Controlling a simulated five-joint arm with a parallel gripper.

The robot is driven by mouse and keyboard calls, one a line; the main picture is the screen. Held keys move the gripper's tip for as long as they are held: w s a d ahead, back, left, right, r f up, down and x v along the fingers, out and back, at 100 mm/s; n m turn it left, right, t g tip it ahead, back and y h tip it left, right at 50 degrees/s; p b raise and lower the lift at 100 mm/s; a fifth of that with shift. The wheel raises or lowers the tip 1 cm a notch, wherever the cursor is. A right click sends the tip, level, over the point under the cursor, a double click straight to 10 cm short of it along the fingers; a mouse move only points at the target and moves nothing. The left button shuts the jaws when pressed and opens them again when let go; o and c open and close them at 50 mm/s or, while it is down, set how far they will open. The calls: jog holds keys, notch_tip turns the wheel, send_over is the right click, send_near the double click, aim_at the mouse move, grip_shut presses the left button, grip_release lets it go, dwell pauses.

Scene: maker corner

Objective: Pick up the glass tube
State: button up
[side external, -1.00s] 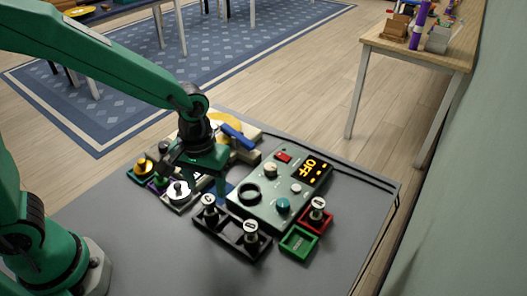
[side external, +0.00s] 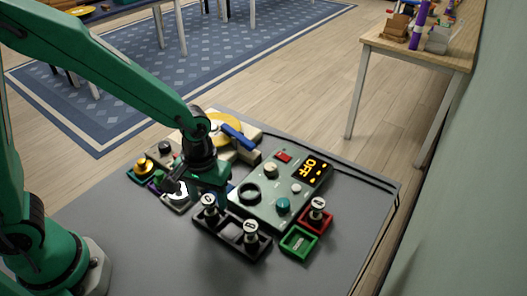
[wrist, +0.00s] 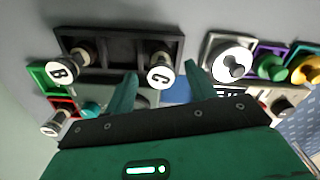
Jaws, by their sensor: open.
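Small glass tubes with white lettered caps stand upright. The tube marked C (side external: 209,201) is in the left end of a black rack (side external: 222,240), and the tube marked B (side external: 250,228) is in its right end. A third capped tube (side external: 317,204) stands in a red tray (side external: 325,224). My gripper (side external: 208,190) is just behind and above tube C in the side view. In the wrist view, my gripper (wrist: 161,78) is open and empty, with tube C (wrist: 160,77) appearing between its fingertips and tube B (wrist: 62,72) to the left. The rack's middle slot is empty.
A green control box (side external: 270,205) with an OFF display stands behind the rack. An empty green tray (side external: 298,243) is beside the red one. Knobbed pieces, one with a gold knob (side external: 144,165), stand left. The grey table's front is clear.

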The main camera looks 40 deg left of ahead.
aim_at(208, 200)
jog(key=shift+f, duration=1.75)
jog(key=c, duration=1)
